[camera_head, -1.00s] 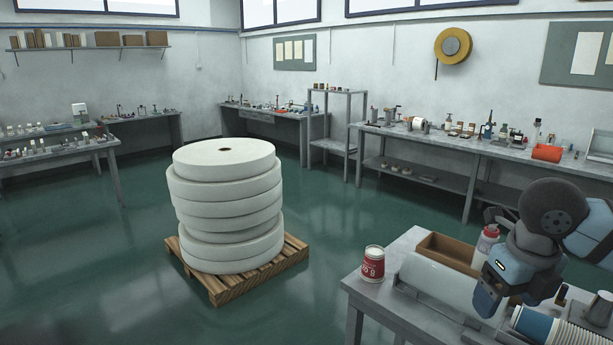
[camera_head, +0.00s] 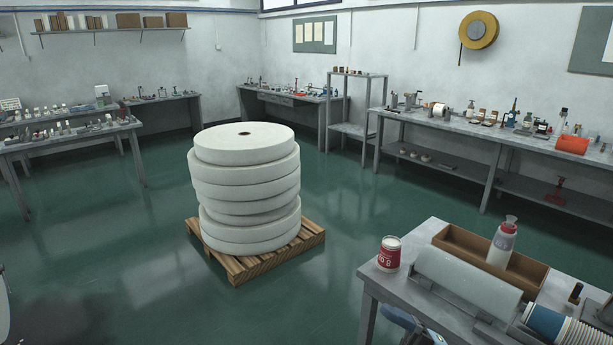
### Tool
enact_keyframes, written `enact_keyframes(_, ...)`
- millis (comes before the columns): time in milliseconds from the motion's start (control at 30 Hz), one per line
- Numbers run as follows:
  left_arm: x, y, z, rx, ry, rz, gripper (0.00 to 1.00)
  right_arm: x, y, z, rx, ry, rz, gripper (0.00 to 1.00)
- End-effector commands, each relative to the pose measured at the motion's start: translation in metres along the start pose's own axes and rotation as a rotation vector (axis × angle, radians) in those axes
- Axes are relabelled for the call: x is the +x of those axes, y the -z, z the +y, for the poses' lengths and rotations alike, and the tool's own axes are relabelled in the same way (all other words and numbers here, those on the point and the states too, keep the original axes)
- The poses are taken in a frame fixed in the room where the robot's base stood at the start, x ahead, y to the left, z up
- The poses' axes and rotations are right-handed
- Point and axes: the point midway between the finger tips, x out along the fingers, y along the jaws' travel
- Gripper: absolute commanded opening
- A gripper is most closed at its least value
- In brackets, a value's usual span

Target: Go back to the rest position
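Neither gripper shows clearly in the head view. A small light blue and dark part of my own arm (camera_head: 412,325) shows at the bottom edge, below the front of the near table; no fingertips can be made out on it. A pale sliver at the lower left edge may also be mine.
The near grey table (camera_head: 375,283) also carries a long light grey roll-shaped cover (camera_head: 466,282) and a lying stack of blue and white cups (camera_head: 560,325). Big white paper rolls (camera_head: 246,190) stand on a wooden pallet (camera_head: 240,268). Green floor around it is free.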

Motion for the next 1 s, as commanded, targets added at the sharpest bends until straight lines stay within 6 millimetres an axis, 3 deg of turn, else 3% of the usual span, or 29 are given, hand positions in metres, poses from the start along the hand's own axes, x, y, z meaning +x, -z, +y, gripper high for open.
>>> enact_keyframes(167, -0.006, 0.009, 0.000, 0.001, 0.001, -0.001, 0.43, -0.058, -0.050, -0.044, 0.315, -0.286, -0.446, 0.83)
enact_keyframes(267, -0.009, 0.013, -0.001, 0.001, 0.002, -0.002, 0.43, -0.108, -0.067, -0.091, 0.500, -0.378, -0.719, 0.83)
enact_keyframes(400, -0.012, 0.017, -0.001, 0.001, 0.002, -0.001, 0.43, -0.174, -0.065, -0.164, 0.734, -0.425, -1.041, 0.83)
enact_keyframes(500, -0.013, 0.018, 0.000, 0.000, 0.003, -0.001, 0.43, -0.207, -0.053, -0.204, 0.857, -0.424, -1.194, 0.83)
enact_keyframes(600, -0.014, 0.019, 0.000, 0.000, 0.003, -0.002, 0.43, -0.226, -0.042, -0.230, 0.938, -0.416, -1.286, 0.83)
enact_keyframes(700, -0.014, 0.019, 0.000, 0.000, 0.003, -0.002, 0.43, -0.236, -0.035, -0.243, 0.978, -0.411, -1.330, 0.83)
enact_keyframes(1000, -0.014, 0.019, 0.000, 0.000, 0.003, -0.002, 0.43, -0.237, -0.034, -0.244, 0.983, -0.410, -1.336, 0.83)
